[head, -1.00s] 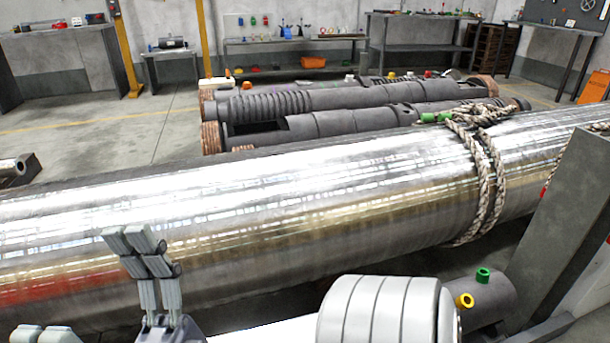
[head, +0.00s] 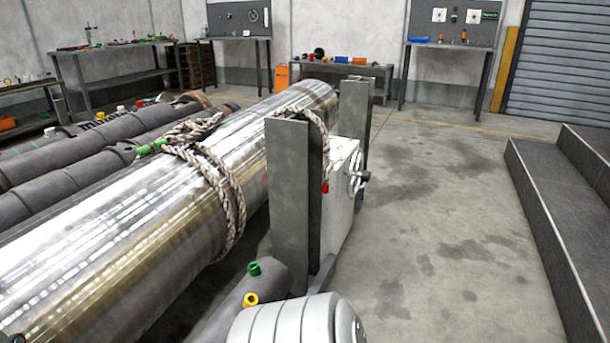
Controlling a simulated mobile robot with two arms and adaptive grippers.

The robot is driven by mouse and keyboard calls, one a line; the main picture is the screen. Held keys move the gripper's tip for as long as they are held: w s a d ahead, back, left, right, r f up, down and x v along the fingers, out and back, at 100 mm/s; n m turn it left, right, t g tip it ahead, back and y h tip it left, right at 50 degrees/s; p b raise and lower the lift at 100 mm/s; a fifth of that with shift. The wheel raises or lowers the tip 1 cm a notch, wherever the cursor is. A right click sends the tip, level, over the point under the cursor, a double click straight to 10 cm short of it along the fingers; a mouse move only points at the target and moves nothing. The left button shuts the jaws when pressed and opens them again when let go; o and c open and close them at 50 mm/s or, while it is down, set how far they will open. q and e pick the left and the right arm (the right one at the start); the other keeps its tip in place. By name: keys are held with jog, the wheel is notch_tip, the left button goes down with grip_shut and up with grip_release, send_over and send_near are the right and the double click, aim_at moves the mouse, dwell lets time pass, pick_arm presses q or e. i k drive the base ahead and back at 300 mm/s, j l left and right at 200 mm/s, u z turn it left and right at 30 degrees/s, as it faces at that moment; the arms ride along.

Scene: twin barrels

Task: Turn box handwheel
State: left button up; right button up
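The handwheel (head: 355,172) is a light metal wheel with a dark knob on its right. It is on the right side of a pale box (head: 340,200), which stands between two dark grey upright plates, partly hidden behind the nearer one (head: 290,190). A white ribbed rounded part of my own arm (head: 295,322) shows at the bottom centre, well in front of the box. No gripper fingers show in the head view.
A large shiny barrel (head: 130,235) wrapped with rope (head: 215,170) runs along the left. A dark pipe with green and yellow fittings (head: 240,305) lies before the plates. Open floor (head: 440,240) lies right of the box, up to a dark step (head: 570,190).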

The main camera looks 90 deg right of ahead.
aim_at(363, 175)
jog(key=z, duration=3.15)
jog(key=i+l+u, duration=0.1)
jog(key=i+l, duration=0.25)
jog(key=i+l+u, duration=0.1)
jog(key=i+l, duration=0.25)
jog(key=i+l+u, duration=0.1)
jog(key=i+l, duration=0.25)
jog(key=l, duration=0.15)
jog(key=i+l+u, duration=0.1)
jog(key=i+l, duration=0.2)
jog(key=i+l+u, duration=0.1)
jog(key=i+l, duration=0.2)
jog(key=l, duration=0.3)
jog(key=i+l+u, duration=0.15)
jog(key=i+l, duration=0.15)
jog(key=l, duration=0.2)
jog(key=i+l+u, duration=0.1)
jog(key=i+l, duration=0.15)
jog(key=l, duration=0.25)
jog(key=i+l+u, duration=0.1)
jog(key=i+l, duration=0.15)
jog(key=l, duration=0.3)
